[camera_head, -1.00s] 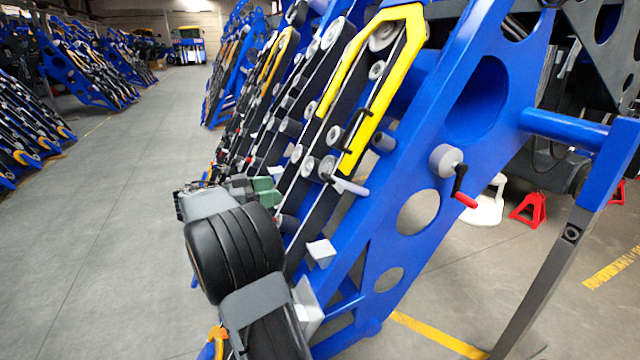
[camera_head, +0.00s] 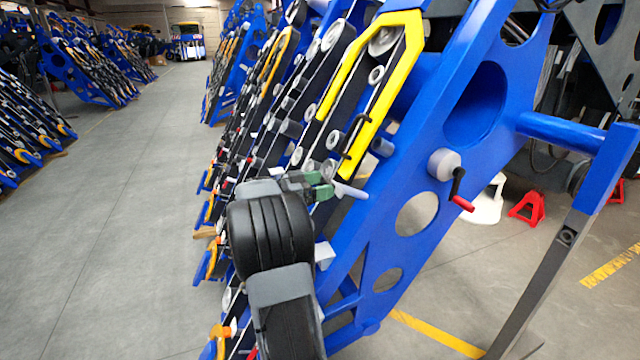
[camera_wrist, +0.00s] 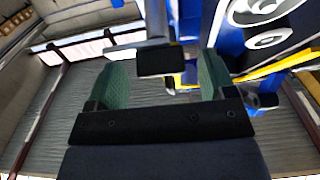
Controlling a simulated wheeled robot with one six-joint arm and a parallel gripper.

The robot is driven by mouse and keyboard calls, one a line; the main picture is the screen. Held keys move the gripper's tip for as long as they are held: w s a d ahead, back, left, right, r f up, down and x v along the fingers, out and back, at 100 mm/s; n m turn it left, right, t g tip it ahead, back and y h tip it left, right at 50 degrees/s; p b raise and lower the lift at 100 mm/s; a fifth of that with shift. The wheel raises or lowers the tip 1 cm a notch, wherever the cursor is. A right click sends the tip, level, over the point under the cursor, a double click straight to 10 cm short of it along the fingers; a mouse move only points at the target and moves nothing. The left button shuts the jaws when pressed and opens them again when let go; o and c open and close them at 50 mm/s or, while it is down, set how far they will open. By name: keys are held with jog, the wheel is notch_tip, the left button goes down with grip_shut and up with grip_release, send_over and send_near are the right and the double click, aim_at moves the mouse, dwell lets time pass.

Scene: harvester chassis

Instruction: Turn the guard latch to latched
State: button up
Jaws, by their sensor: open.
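The yellow guard (camera_head: 372,95) runs slanted along the upper part of the blue frame, with a black handle on its side. Just below its lower end a light grey lever (camera_head: 350,191), which looks like the guard latch, sticks out to the right. My gripper (camera_head: 318,184) has green finger pads and is at the lever's left end. In the wrist view my gripper (camera_wrist: 162,78) is open, with a grey bar ending in a dark block (camera_wrist: 160,62) between or just beyond the pads; it may be the lever. I cannot tell whether they touch. The lever's inner end is partly hidden.
A crank with a red grip (camera_head: 460,190) sits on the blue side plate (camera_head: 395,180) to the right. Rollers and belts lie close around my gripper. Open grey floor (camera_head: 130,220) lies to the left. Red stands (camera_head: 527,207) are at the far right.

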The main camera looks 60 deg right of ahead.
jog(key=shift+d, duration=0.1)
jog(key=c, duration=0.9)
jog(key=shift+c, duration=0.2)
